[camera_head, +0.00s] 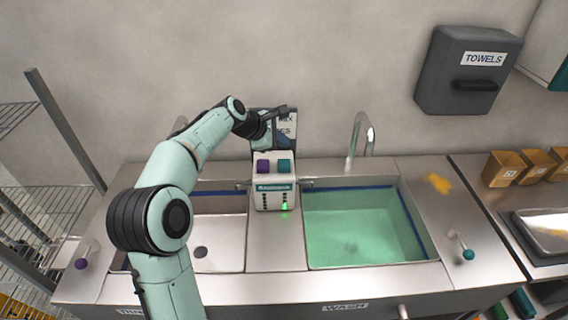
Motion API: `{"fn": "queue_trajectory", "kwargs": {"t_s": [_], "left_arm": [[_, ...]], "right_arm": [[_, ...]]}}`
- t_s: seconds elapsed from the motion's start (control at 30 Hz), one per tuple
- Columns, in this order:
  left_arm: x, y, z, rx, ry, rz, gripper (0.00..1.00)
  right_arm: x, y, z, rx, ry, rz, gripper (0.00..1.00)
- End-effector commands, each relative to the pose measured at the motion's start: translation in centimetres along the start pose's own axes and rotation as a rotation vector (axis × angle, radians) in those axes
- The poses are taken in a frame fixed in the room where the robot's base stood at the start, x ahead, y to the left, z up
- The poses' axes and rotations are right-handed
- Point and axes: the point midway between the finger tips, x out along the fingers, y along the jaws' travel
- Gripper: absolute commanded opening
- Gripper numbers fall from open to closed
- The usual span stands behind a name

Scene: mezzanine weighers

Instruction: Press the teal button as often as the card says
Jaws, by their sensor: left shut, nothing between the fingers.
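The teal button (284,166) is on the right of the top of a white dispenser box (273,190) between the two sinks. A purple button (263,167) is beside it on the left. The card (288,130) stands behind the box against the wall. My left gripper and wrist cover part of it, and only "MIX" and a line ending in "ES" can be read. My left gripper (281,111) is shut and empty, above and behind the buttons, in front of the card and apart from the teal button. My right gripper is out of view.
The right sink (420,222) holds greenish water; the left sink (232,228) looks empty. A faucet (358,135) rises behind the right sink. A towel dispenser (440,85) hangs at the upper right. A green light (285,207) glows on the box's front.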

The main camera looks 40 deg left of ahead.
Motion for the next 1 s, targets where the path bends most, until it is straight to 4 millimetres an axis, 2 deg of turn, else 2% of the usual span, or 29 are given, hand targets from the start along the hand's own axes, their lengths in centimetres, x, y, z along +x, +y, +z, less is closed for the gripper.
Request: {"fn": "queue_trajectory", "kwargs": {"t_s": [0.47, 0.6, 0.77, 1.0], "left_arm": [[0.00, 0.00, 0.00, 0.001, 0.000, 0.000, 0.00], [-0.04, 0.04, 0.05, 0.052, 0.000, 0.000, 0.00], [-0.23, 0.20, 0.20, 0.277, -0.001, 0.000, 0.00], [-0.64, 0.53, 0.57, 0.815, -0.002, 0.000, 0.00]], "right_arm": [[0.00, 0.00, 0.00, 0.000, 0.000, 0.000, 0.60], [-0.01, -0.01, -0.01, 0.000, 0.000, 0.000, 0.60], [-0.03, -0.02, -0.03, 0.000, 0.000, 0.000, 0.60], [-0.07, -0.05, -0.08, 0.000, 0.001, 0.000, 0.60]]}}
